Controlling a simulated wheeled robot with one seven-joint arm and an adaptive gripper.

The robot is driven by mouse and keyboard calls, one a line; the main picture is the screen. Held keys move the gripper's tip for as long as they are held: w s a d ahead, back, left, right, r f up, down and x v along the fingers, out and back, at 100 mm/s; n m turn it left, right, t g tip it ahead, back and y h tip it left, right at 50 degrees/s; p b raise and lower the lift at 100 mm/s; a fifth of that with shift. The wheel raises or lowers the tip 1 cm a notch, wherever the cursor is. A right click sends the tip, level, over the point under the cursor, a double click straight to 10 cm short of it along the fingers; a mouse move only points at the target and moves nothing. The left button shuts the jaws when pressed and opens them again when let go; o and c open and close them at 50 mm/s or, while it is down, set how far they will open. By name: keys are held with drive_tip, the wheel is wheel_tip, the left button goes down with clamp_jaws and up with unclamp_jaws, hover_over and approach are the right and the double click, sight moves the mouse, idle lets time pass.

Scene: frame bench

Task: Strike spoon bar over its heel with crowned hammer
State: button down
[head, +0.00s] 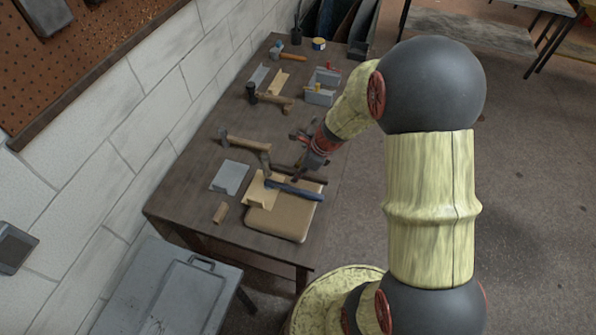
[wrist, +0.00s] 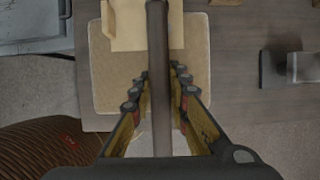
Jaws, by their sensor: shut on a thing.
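My gripper (head: 297,177) is shut on the dark handle of a hammer, which I take as the crowned hammer (head: 266,164). Its head hangs to the left of my gripper, above the bench. In the wrist view, the handle (wrist: 158,70) runs upright between my fingers (wrist: 158,90), and its head is out of view. A dark blue bar (head: 303,192), apparently the spoon bar, lies just below the hammer in the head view. It lies across a tan folded piece (head: 255,190) and a tan pad (head: 280,222). In the wrist view I cannot make it out behind the handle.
Another hammer (head: 247,143) lies beyond. Farther back are more hammers and a grey bin (head: 321,93). A block wall bounds the bench (head: 190,200) at left; a grey cabinet (head: 170,290) stands in front.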

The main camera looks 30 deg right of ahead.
drive_tip(key=shift+f, duration=0.1)
idle(0.8)
wheel_tip(320, 180, down, 5)
drive_tip(key=b, duration=0.3)
drive_tip(key=shift+r, duration=0.2)
wheel_tip(320, 180, up, 8)
drive_tip(key=p, duration=0.7)
drive_tip(key=shift+p, duration=0.3)
